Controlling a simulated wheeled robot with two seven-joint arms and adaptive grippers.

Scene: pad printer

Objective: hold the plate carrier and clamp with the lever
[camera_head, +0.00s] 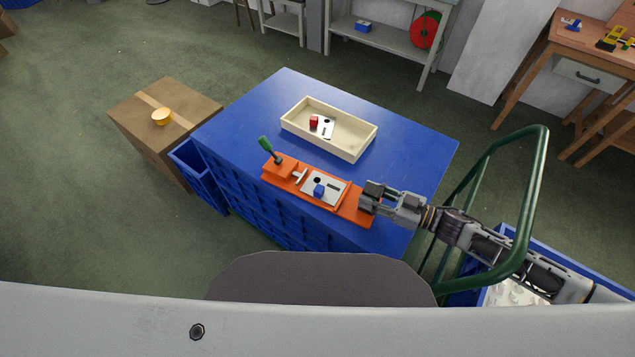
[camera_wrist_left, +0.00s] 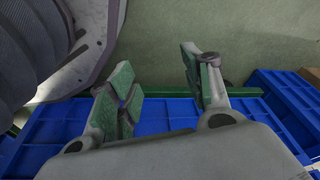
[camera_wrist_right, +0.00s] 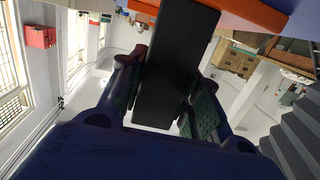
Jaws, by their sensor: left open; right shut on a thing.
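An orange base (camera_head: 350,209) lies near the front edge of the blue cabinet top. It bears a pale plate (camera_head: 311,187) with a black hole and a blue block (camera_head: 319,191). A lever with a green handle (camera_head: 265,144) stands tilted at its left end, with a metal plunger (camera_head: 299,175) near the plate. My right gripper (camera_head: 369,197) is at the base's right end. In the right wrist view it is shut on a black bar (camera_wrist_right: 172,65) that reaches to the orange base. My left gripper (camera_wrist_left: 156,72) shows only in the left wrist view, open and empty.
A cream tray (camera_head: 360,154) behind the base holds a pale plate with a red block (camera_head: 313,122). A cardboard box (camera_head: 140,130) with a yellow round thing stands left of the blue cabinet (camera_head: 240,115). A green tubular frame (camera_head: 535,190) rises at the right, near my right arm.

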